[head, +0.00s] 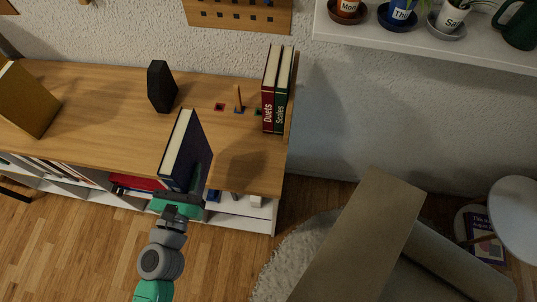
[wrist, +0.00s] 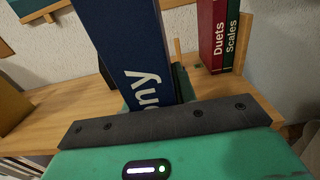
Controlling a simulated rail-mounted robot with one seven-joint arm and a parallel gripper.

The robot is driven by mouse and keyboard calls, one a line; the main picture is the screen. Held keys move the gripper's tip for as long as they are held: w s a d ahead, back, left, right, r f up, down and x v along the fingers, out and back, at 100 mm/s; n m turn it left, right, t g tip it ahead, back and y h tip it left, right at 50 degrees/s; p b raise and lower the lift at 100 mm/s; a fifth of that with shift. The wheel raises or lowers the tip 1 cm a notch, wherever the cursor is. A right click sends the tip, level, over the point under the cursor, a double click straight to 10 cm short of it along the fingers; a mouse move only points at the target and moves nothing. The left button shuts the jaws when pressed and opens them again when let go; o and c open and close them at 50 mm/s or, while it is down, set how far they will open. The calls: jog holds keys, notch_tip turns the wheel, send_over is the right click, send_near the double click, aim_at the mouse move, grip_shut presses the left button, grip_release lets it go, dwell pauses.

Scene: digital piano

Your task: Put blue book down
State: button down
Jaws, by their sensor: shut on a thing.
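The blue book (head: 188,152) is upright and a little tilted at the front edge of the wooden shelf top. My gripper (head: 178,197) is shut on its lower end. In the wrist view the blue book (wrist: 125,45) rises from the gripper (wrist: 155,100), with its cover or spine lettering ending in "ony". Whether its bottom touches the shelf top is hidden. A red book "Duets" (head: 269,90) and a green book "Scales" (head: 283,92) stand upright at the right end of the shelf top. They also show in the wrist view (wrist: 212,35).
A thin wooden peg (head: 239,98) stands left of the red book, near small coloured squares (head: 219,107). A black block (head: 161,86) stands farther left, and a yellow box (head: 27,98) is at the far left. The wooden top (head: 100,105) is bare between them.

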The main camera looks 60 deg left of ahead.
jog(key=shift+w+a+r, duration=0.1)
jog(key=shift+w+a, duration=0.1)
jog(key=shift+w, duration=0.1)
jog(key=w+a+f+b, duration=0.1)
jog(key=w+f+b, duration=0.1)
jog(key=w, duration=0.5)
jog(key=w+f+b, duration=0.2)
jog(key=w+f, duration=0.1)
jog(key=w, duration=0.5)
jog(key=shift+a+f, duration=0.15)
jog(key=shift+a, duration=0.25)
jog(key=c, duration=1.1)
grip_release()
